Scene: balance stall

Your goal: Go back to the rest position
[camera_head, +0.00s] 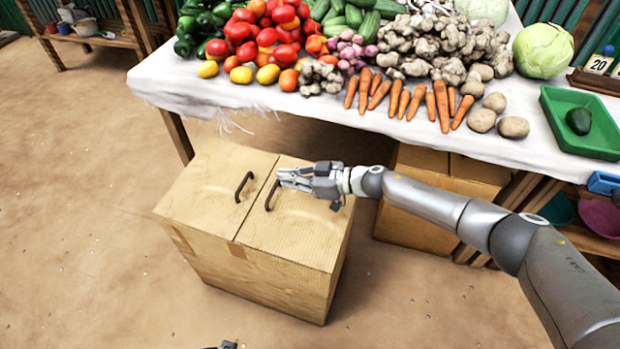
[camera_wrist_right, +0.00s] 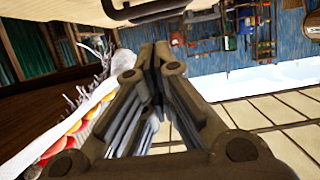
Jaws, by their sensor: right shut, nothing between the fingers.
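My right gripper (camera_head: 282,178) is shut and empty in the head view. It is at the right-hand dark handle (camera_head: 271,195) on top of a closed cardboard box (camera_head: 262,255); I cannot tell whether it touches the handle. In the right wrist view, my right gripper's fingers (camera_wrist_right: 155,50) meet at their tips, and a dark handle (camera_wrist_right: 140,10) shows just past them at the top edge. A small dark part at the bottom edge of the head view may be mine; my left gripper cannot be made out.
A table with a white cloth (camera_head: 180,82) stands behind the box, bearing tomatoes (camera_head: 265,35), carrots (camera_head: 440,105), ginger, potatoes, a cabbage (camera_head: 543,50) and a green tray (camera_head: 570,143). Another box (camera_head: 415,225) stands under it. The floor (camera_head: 80,210) at left is clear.

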